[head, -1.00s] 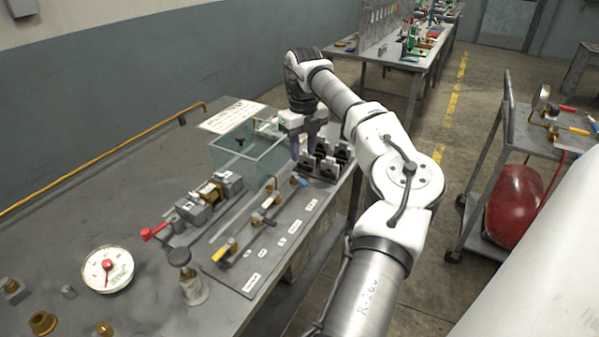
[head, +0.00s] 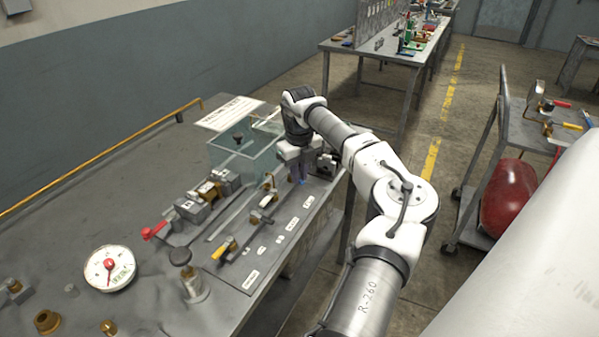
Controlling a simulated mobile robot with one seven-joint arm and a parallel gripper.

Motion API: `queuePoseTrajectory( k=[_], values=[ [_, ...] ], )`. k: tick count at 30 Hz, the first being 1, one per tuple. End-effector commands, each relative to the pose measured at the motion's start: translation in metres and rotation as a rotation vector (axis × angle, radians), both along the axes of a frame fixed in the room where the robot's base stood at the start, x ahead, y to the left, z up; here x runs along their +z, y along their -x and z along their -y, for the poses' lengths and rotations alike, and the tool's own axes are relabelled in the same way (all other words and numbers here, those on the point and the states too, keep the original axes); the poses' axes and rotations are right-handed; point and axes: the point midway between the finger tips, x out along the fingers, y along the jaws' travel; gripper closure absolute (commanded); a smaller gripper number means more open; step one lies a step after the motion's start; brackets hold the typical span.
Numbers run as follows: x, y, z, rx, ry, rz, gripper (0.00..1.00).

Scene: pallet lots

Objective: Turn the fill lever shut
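A grey valve panel (head: 238,275) with small white labels, too small to read, lies along the bench's near edge. Which one is the fill lever I cannot read from the labels.
A clear tank (head: 232,160) stands behind and left of my gripper. Black-and-grey blocks (head: 326,165) are just right of it.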

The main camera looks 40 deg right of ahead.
Motion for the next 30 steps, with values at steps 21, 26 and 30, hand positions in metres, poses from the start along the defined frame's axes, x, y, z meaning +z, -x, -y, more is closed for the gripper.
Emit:
queuePoseTrajectory(
  k=[21, 26, 30],
  values=[
    [0.000, -0.001, -0.006, -0.152, 0.001, 0.000, 1.00],
    [0.000, -0.003, -0.011, -0.288, 0.001, 0.001, 1.00],
    [0.000, -0.005, -0.016, -0.421, 0.002, 0.002, 1.00]
  ],
)
